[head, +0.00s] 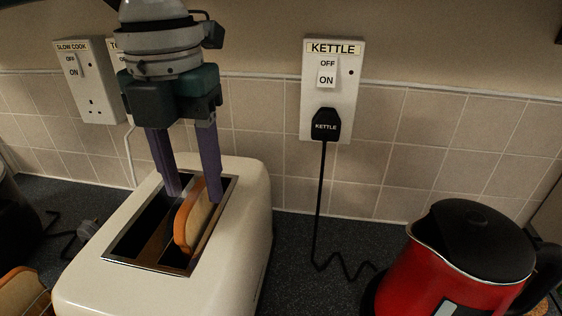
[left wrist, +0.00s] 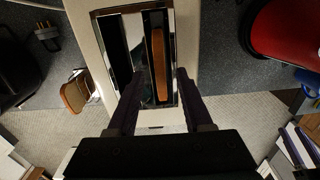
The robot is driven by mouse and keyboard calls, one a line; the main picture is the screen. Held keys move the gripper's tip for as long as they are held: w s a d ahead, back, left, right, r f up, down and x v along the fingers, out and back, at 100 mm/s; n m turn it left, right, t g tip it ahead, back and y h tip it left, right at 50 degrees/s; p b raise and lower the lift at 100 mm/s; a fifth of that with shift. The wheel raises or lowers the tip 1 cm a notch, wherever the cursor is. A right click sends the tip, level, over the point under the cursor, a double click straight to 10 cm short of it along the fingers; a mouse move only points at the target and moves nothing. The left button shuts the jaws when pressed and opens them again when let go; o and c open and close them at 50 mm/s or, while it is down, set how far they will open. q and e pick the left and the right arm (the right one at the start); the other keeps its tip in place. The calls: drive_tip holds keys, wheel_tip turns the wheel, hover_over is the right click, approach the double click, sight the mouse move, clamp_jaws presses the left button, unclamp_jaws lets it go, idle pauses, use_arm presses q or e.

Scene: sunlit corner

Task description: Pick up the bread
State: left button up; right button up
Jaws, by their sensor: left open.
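A slice of bread (head: 192,222) with a brown crust stands upright in the right slot of the cream toaster (head: 95,285), its upper part showing above the slot. Its lower part is hidden in the slot. My left gripper (head: 193,196) points down over the far end of the toaster opening, its purple fingers open, one on each side of the bread. In the left wrist view the bread (left wrist: 159,65) shows as a narrow brown strip between the open fingers (left wrist: 160,75). I cannot tell whether either finger touches it. The left slot looks empty. My right gripper is not in view.
Another slice of bread (head: 22,292) is at the lower left, beside the toaster. A red kettle (head: 440,272) stands at the right, with a black cord between. The tiled wall with sockets (head: 332,90) is close behind.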

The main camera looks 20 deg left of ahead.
sight(204, 225)
use_arm(q)
drive_tip(key=shift+f, duration=1.35)
clamp_jaws()
idle(0.3)
